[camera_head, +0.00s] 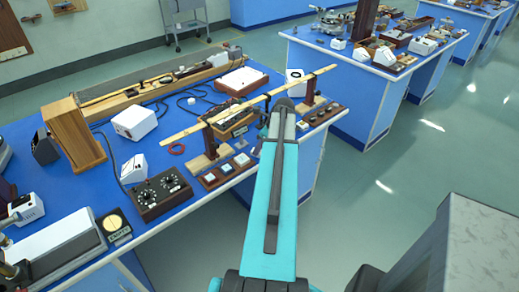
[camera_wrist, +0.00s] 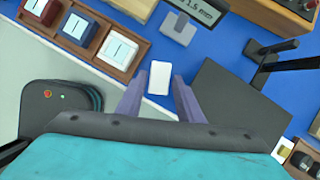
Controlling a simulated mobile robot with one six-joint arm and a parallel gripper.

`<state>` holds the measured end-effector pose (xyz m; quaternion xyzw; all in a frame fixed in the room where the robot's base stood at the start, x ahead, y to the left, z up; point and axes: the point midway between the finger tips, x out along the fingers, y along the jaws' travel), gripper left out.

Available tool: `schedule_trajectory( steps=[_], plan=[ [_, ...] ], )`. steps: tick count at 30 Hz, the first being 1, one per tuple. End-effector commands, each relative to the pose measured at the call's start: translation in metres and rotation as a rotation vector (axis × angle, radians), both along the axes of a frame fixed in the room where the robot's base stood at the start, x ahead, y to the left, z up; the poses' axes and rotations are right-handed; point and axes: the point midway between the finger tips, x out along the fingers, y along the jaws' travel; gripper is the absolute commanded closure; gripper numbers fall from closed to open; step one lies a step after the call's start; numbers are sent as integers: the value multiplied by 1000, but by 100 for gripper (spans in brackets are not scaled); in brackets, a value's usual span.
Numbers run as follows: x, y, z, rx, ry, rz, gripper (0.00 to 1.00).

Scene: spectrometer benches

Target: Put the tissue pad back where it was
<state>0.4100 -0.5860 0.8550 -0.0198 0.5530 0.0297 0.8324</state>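The tissue pad (camera_wrist: 159,77) is a small white block. In the wrist view it sits between the two purple-grey fingers of my gripper (camera_wrist: 159,88), lined up with them. The fingers appear closed on its sides, and the pad seems held over the bench's front edge. In the head view my arm hides the pad and the fingertips. A wooden tray (camera_wrist: 105,61) with red and blue white-topped blocks in separate compartments lies left of the gripper in the wrist view. It also shows in the head view (camera_head: 232,183).
A dark flat plate (camera_wrist: 238,98) lies right of the fingers. A small grey stand (camera_wrist: 178,29) and a "1.5 mm" label are just beyond. In the head view a long wooden rule (camera_head: 190,130) on posts crosses the blue bench (camera_head: 100,192). Some bare blue surface surrounds the pad.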

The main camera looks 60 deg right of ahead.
Motion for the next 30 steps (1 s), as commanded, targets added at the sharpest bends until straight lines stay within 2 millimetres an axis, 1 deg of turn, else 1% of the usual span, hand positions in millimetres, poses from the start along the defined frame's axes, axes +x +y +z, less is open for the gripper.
schedule_trajectory(
  steps=[21,27,30],
  plan=[
    [-33,-3,76,-1,0,-2,67],
    [-39,-3,91,-1,0,-1,67],
    [-40,-3,95,-1,0,-1,67]
  ],
)
